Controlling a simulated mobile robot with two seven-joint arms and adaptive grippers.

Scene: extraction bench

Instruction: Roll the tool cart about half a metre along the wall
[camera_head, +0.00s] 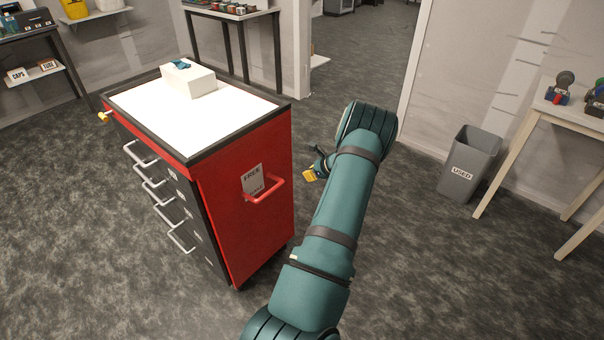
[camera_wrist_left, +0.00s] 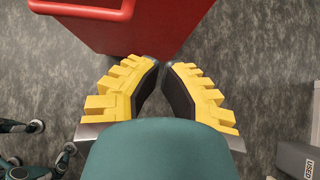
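The tool cart (camera_head: 245,215) is red with dark drawer fronts, several pale pull handles and a white top (camera_head: 190,115). It stands upright on the floor, left of centre in the head view. A red push handle (camera_head: 266,190) sticks out from its right side below a "FREE" label; the handle (camera_wrist_left: 85,10) also shows in the left wrist view, at the top left. My left gripper (camera_head: 311,172) is right of the handle, apart from it. In the wrist view its yellow fingers (camera_wrist_left: 161,64) have an empty gap between them. My right gripper is out of view.
A white box (camera_head: 188,80) lies on the cart top. A grey "USED" bin (camera_head: 470,165) and a pale table (camera_head: 545,120) stand at the right. A dark-legged table (camera_head: 232,14) is behind the cart along the wall, and shelving (camera_head: 45,75) at the left. Floor around the cart is open.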

